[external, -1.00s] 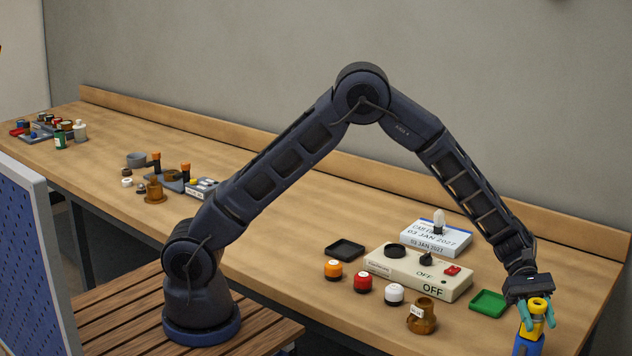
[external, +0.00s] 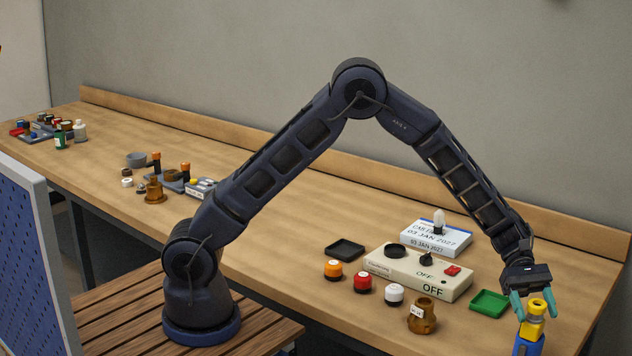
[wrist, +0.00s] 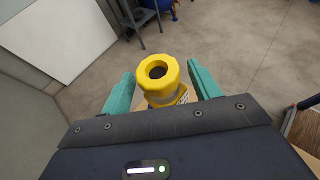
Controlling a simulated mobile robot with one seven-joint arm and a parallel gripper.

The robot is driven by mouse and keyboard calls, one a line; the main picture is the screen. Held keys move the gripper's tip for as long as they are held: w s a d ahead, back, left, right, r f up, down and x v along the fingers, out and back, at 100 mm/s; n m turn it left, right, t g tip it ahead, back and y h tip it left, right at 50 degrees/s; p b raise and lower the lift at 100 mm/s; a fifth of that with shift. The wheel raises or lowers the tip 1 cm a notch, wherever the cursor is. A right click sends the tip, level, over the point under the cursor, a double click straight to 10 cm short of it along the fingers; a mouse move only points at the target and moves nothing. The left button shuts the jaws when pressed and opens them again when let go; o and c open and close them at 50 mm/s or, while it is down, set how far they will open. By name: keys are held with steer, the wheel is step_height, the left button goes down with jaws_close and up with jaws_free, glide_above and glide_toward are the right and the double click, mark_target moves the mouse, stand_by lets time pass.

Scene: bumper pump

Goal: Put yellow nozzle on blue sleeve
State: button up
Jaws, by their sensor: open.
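The yellow nozzle (external: 537,307) stands roughly upright at the bottom right of the external view, on top of the blue sleeve (external: 527,347). Its ring-shaped top with a dark hole shows in the wrist view (wrist: 157,72). My gripper (external: 536,315) is open, with one teal finger on either side of the nozzle. In the wrist view my gripper (wrist: 161,70) shows gaps between both fingers and the nozzle. The sleeve's lower part is cut off by the external frame, and how deeply the nozzle is seated cannot be told.
A green tray (external: 489,303) lies just left of my gripper. A brown bottle-like fitting (external: 422,316), a white cap (external: 394,294), a red cap (external: 363,283) and an orange cap (external: 333,270) stand before a beige OFF box (external: 418,272). The bench's right end is mostly clear.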

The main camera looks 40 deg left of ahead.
steer(key=v, duration=0.9)
steer(key=shift+w+a, duration=0.25)
steer(key=shift+a, duration=0.05)
steer(key=w+a+r+m+t+y, duration=0.15)
steer(key=a+r, duration=0.35)
steer(key=a, duration=0.7)
steer(key=a+r+m+t+y, duration=0.1)
steer(key=a+r+m+t, duration=0.3)
steer(key=a, duration=0.7)
steer(key=a+r+n+t+y, duration=0.1)
steer(key=a+r+t, duration=0.1)
steer(key=a+r, duration=0.75)
steer(key=s+a+m+t+y, duration=0.1)
steer(key=s+a, duration=0.4)
steer(key=a, duration=0.6)
steer(key=s+a+f+m+t+y, duration=0.1)
steer(key=s+a+m+t+y, duration=0.1)
steer(key=s+a, duration=0.4)
steer(key=s+a+m+t+y, duration=0.1)
steer(key=s+a+t+y, duration=0.2)
steer(key=a, duration=1.3)
steer(key=shift+s+f, duration=0.4)
steer(key=shift+s, duration=0.75)
